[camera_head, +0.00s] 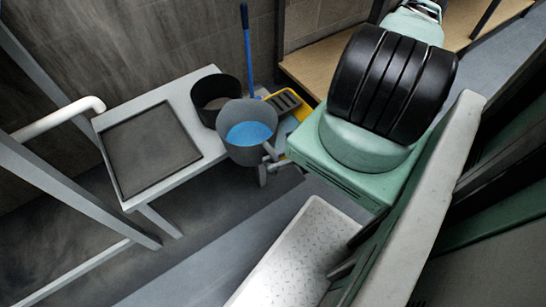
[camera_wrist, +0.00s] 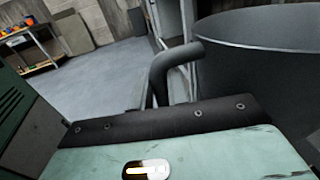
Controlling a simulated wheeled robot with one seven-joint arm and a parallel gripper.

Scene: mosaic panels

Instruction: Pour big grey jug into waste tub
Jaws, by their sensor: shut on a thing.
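The big grey jug (camera_head: 250,155) holds blue liquid and looks upright or nearly so in the head view. Its dark grey wall (camera_wrist: 255,80) and curved handle fill the right and middle of the wrist view. My gripper (camera_head: 268,168) is shut on the jug's handle, its fingers partly hidden by my green arm. A dark round tub (camera_head: 208,92), seemingly the waste tub, stands on the white table just behind and left of the jug. The jug overlaps its near right side in the picture. I cannot tell whether they touch.
The white table (camera_head: 205,145) carries a dark square mat (camera_head: 150,150) at its left. A blue pole (camera_head: 246,45) and a yellow item (camera_head: 285,102) are right of the tub. White frame bars (camera_head: 70,195) stand at the left. A shelf with items (camera_wrist: 35,45) stands far back in the wrist view.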

